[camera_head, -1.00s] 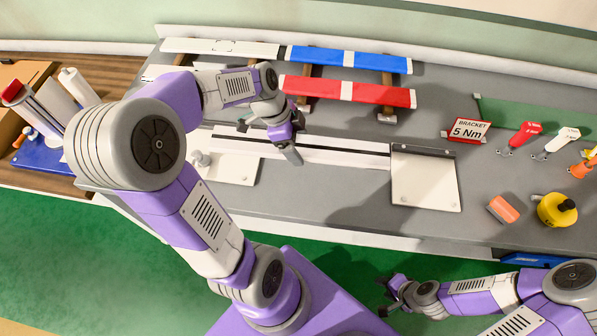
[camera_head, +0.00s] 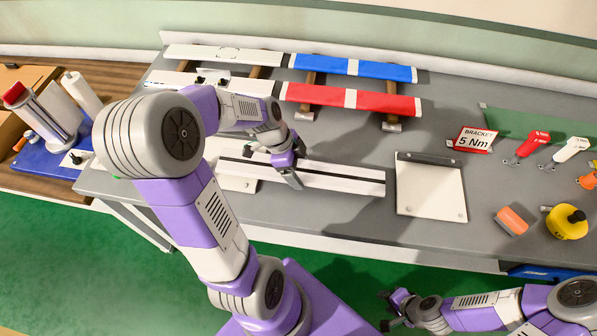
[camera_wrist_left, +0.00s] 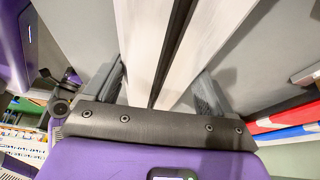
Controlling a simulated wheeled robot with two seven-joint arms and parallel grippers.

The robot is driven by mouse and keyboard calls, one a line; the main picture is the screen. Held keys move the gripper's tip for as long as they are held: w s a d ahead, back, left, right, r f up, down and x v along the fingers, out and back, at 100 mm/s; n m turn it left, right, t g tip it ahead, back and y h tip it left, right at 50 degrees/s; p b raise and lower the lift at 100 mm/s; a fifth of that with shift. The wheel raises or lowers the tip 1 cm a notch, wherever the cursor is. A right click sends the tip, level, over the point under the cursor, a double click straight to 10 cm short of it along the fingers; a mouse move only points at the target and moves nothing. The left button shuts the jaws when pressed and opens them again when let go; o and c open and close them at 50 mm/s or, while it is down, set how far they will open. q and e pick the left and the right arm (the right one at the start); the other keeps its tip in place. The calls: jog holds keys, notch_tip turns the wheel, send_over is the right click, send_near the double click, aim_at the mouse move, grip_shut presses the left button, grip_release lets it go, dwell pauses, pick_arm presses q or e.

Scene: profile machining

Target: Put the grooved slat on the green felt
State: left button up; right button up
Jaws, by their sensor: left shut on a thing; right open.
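The grooved slat (camera_head: 340,179) is a long white bar with a dark groove along its length. My left gripper (camera_head: 291,172) is shut on it around the middle. In the left wrist view the slat (camera_wrist_left: 138,40) runs between the fingers of the left gripper (camera_wrist_left: 162,88). It appears lifted off the bench, though the height is hard to judge. The green felt (camera_head: 525,124) lies at the back right of the bench, partly behind the sign and hand tools. My right gripper (camera_head: 392,308) is open and empty, low in front of the bench.
Blue (camera_head: 370,70) and red (camera_head: 375,102) bars lie on racks behind. A bracket sign (camera_head: 474,139), red tool (camera_head: 532,145), orange block (camera_head: 512,220) and yellow tool (camera_head: 565,222) occupy the right.

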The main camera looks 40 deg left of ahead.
pick_arm(q)
jog(key=shift+f, duration=0.9)
jog(key=shift+f+b, duration=0.15)
jog(key=shift+b, duration=0.2)
jog(key=o, duration=1.1)
jog(key=shift+o, duration=0.2)
